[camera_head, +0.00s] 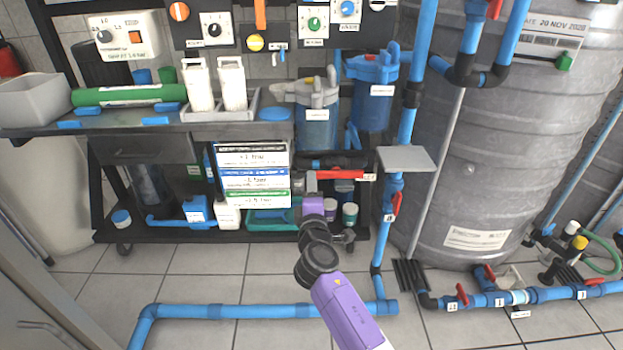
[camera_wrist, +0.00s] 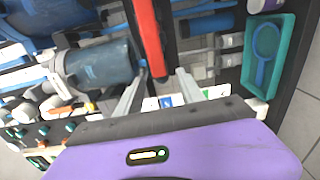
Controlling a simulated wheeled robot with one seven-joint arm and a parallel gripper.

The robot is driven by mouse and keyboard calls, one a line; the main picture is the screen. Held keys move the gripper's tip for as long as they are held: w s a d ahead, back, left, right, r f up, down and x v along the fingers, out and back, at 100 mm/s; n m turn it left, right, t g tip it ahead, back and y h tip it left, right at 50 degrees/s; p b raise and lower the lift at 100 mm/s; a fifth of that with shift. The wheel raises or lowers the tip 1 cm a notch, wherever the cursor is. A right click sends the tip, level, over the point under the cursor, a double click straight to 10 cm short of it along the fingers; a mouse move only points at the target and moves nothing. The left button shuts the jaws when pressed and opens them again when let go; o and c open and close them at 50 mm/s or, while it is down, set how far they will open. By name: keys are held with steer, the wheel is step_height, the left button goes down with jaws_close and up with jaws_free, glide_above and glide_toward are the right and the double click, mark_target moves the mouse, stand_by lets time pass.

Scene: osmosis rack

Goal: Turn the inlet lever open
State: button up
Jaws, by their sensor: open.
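A long red lever (camera_head: 340,175) lies level under the bench, by the filter housings, with a small white tag at its right end. I take it for the inlet lever, but its label is too small to read. In the wrist view the red lever (camera_wrist: 148,35) runs down from the top edge, and its near end lies between my fingertips. My gripper (camera_wrist: 161,75) is open around that end, the left finger closer to it; I cannot tell whether they touch. In the head view my purple gripper body (camera_head: 313,207) is just below the lever's left end, its fingers mostly hidden.
A clear blue filter housing (camera_wrist: 100,65) is close left of my fingers. A green tray (camera_wrist: 268,62) is at the right. A sign board (camera_head: 252,175) stands left of my gripper. Blue pipes, a grey shelf plate (camera_head: 405,158) and the big tank (camera_head: 490,150) are at the right.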

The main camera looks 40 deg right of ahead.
steer(key=v, duration=0.4)
steer(key=shift+p, duration=0.3)
